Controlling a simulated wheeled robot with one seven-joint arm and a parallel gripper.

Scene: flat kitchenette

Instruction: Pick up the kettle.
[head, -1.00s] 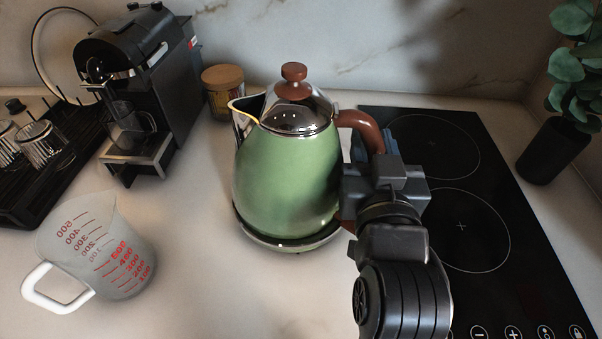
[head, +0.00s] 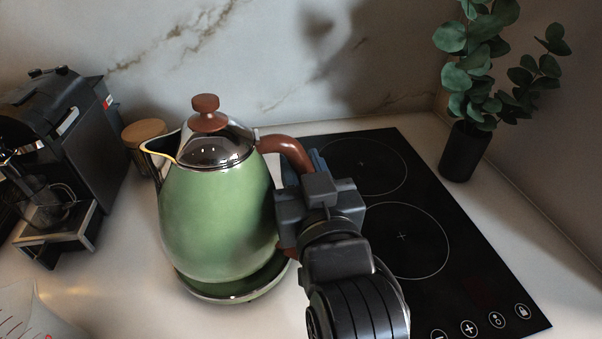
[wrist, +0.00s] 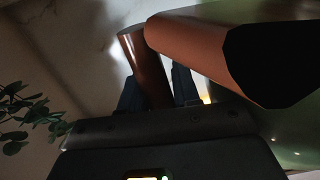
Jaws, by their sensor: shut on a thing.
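The green kettle (head: 215,220) has a chrome lid with a brown knob, a spout to the left and a brown handle (head: 287,147) on the right. It stands close above its round base (head: 240,290); more of the base's top shows at the lower right, so the kettle looks slightly raised, though contact at the left is unclear. My gripper (head: 305,172) is shut on the handle from the right. In the wrist view the brown handle (wrist: 147,72) lies between the two dark fingers. The lower handle is largely hidden behind my gripper.
A black coffee machine (head: 75,140) and a jar with a wooden lid (head: 143,132) stand left. A measuring cup (head: 30,315) shows at the lower left corner. The black hob (head: 420,215) lies right, bare, with a potted plant (head: 468,150) behind it.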

